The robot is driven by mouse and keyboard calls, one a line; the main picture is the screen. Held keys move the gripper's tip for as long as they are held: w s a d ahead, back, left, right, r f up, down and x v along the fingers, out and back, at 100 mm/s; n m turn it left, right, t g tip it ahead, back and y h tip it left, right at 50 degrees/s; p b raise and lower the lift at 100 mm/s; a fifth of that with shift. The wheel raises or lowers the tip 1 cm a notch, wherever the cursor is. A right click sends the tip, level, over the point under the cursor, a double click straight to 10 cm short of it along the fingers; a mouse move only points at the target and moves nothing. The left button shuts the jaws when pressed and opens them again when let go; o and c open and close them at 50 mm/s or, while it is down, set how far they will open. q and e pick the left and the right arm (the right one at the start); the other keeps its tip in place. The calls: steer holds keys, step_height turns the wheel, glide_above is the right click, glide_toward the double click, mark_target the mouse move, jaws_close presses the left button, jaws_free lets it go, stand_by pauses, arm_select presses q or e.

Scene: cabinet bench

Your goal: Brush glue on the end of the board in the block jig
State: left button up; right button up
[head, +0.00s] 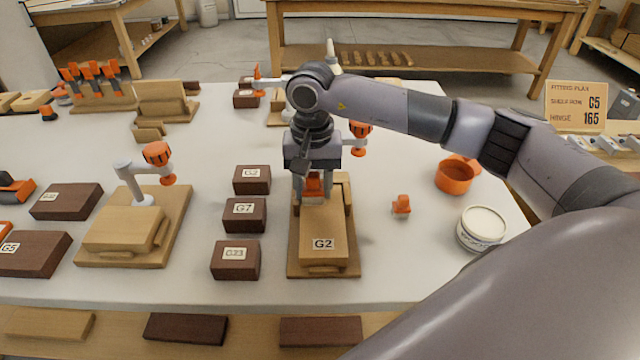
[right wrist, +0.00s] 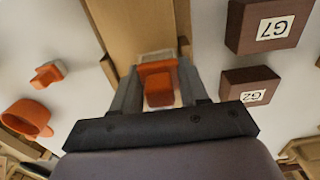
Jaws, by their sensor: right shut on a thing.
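The block jig (head: 300,272) is a wooden base on the bench right of centre. A light wooden board labelled G2 (head: 322,222) lies in it. My right gripper (head: 313,186) hangs over the board's far end. It is shut on an orange-handled brush (right wrist: 158,84), seen between the fingers in the right wrist view. The brush's pale bristles (right wrist: 157,57) point down at the board (right wrist: 138,28); I cannot tell whether they touch it. A white tub with cream contents (head: 482,226) stands to the right. My left gripper is not in view.
Another jig with a clamp (head: 140,225) stands farther left.

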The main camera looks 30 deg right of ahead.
steer(key=shift+f, duration=0.1)
stand_by(0.3)
steer(key=shift+s+d, duration=0.45)
steer(key=shift+d, duration=0.3)
steer(key=shift+s+d, duration=0.45)
steer(key=shift+d, duration=0.25)
steer(key=shift+r, duration=0.2)
steer(key=shift+r+p, duration=1.7)
steer(key=shift+r, duration=1.3)
